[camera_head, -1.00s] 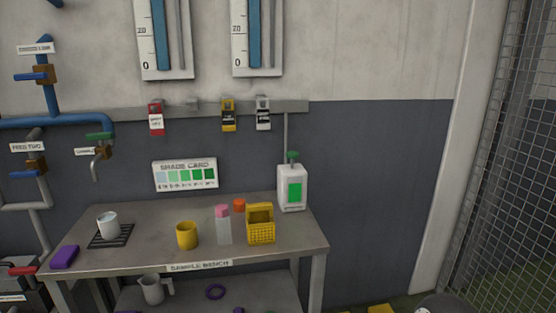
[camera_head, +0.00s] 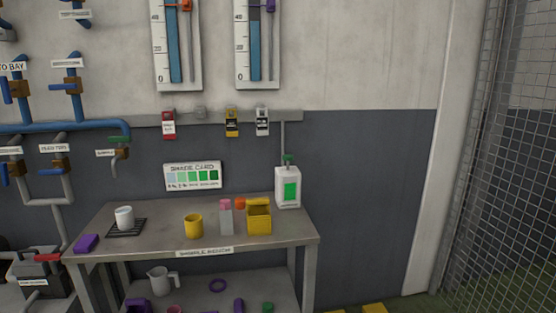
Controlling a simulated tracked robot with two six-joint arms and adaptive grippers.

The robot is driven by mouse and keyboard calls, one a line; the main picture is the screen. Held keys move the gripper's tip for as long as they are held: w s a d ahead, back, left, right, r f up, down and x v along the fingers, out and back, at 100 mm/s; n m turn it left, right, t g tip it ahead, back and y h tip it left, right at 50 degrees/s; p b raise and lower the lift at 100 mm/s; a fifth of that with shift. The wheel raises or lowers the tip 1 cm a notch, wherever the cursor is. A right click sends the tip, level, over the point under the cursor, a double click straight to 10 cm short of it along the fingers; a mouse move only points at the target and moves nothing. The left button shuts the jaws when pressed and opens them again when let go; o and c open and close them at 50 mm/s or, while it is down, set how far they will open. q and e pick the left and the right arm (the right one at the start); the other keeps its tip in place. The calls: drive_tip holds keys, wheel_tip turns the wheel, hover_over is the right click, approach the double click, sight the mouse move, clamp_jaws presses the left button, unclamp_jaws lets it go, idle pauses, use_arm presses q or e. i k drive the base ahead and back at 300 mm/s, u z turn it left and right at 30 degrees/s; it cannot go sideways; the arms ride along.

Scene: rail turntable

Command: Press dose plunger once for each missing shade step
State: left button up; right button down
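A white dose dispenser (camera_head: 288,190) with a green front window stands at the back right of the sample bench. Its green plunger (camera_head: 288,160) sticks up on top, below a thin grey pipe. A shade card (camera_head: 193,176) on the wall shows a row of swatches from pale blue-green to deep green. A white cup (camera_head: 124,217) stands on a black grate (camera_head: 126,233) at the bench's left; its contents cannot be made out. Neither of my grippers is in view.
The grey bench (camera_head: 160,222) also holds a yellow cup (camera_head: 193,226), a pink-capped clear bottle (camera_head: 225,217), a yellow basket (camera_head: 259,218), an orange item (camera_head: 240,203) and a purple block (camera_head: 86,243). A jug (camera_head: 160,281) stands on the lower shelf. Mesh fencing (camera_head: 500,170) is at right.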

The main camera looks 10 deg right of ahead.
sight(287, 158)
drive_tip(key=z, duration=0.1)
drive_tip(key=i, duration=0.95)
drive_tip(key=u, duration=0.05)
